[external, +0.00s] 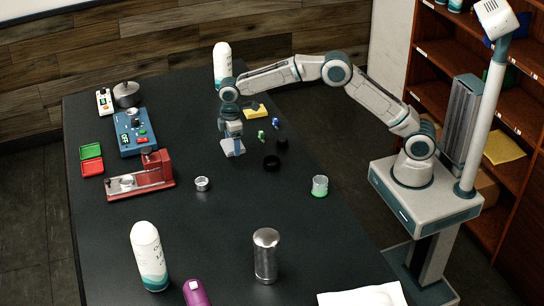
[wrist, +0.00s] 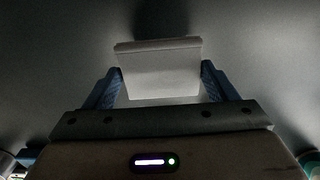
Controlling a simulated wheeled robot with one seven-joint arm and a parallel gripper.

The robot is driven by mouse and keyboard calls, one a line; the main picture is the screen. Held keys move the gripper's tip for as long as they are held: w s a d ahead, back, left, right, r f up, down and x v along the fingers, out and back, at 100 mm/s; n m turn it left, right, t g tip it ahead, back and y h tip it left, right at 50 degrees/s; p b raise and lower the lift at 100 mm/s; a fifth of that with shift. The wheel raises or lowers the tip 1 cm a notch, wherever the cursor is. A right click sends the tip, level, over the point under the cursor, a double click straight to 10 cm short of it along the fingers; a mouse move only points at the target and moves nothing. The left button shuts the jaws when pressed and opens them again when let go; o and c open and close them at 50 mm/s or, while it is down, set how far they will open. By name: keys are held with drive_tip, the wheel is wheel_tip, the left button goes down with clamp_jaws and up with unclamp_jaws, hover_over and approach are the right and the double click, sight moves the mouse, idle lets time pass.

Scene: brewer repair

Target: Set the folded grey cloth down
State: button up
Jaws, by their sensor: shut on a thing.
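The folded grey cloth (external: 234,146) is a small pale block at the lower end of my gripper (external: 232,134) in the external view. In the wrist view the cloth (wrist: 160,72) sits between the two blue fingers of my gripper (wrist: 160,84), which is shut on it. The gripper points down over the dark table. A dark shadow lies behind the cloth in the wrist view. I cannot tell whether the cloth's lower edge touches the table.
A red press (external: 150,175), a blue box with controls (external: 135,130) and a small metal cup (external: 202,184) stand left of the gripper. Dark rings (external: 271,162), small bottles (external: 262,135) and a yellow sponge (external: 256,111) lie to its right. Bare table lies in front.

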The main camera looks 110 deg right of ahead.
sight(227, 148)
drive_tip(key=shift+w+a+f+p, duration=0.2)
drive_tip(key=shift+w+a+f, duration=0.25)
drive_tip(key=shift+w, duration=0.15)
drive_tip(key=shift+w+a+f+p, duration=0.15)
drive_tip(key=shift+w+a+f, duration=0.15)
drive_tip(key=shift+w+f, duration=0.2)
drive_tip(key=shift+f+p, duration=0.6)
drive_tip(key=shift+f, duration=1.35)
